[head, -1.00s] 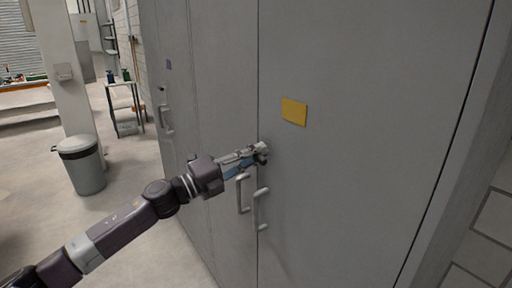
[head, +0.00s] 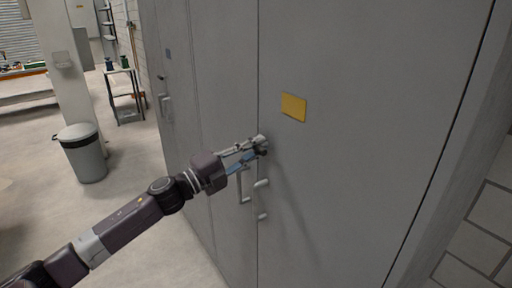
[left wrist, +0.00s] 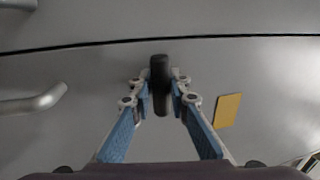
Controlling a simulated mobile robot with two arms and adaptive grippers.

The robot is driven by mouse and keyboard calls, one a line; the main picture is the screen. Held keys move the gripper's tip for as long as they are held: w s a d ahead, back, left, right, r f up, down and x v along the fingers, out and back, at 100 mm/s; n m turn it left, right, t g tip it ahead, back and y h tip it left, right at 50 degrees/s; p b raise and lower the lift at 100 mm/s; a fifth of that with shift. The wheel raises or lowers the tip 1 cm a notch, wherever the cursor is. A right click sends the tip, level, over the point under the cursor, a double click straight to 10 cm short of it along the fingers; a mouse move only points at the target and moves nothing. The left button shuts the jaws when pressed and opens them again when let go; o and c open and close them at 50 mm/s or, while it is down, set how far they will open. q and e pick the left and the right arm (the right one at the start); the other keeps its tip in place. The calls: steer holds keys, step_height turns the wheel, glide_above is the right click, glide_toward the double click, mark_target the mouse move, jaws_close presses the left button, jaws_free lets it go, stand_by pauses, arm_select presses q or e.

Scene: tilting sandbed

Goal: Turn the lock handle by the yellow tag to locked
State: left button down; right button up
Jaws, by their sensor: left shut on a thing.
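The yellow tag (head: 293,107) is on the right-hand grey cabinet door, up and to the right of my left gripper (head: 261,147). It also shows in the left wrist view (left wrist: 228,109). The lock handle is a short dark bar (left wrist: 160,85) on the same door, close to the seam. In the left wrist view my left gripper (left wrist: 160,88) is shut on it, one finger on each side. The bar stands upright in that picture. In the head view the fingers mostly hide the handle. My right gripper is not in view.
Pull handles (head: 243,188) sit below my gripper beside the door seam; one is close by in the left wrist view (left wrist: 35,102). Another cabinet handle (head: 165,106) is farther left. A bin (head: 83,155) and small table (head: 122,95) stand left, with open floor.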

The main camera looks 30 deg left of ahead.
arm_select(q)
steer(key=c, duration=1.8)
jaws_free()
steer(key=v, duration=1.2)
steer(key=shift+a, duration=0.1)
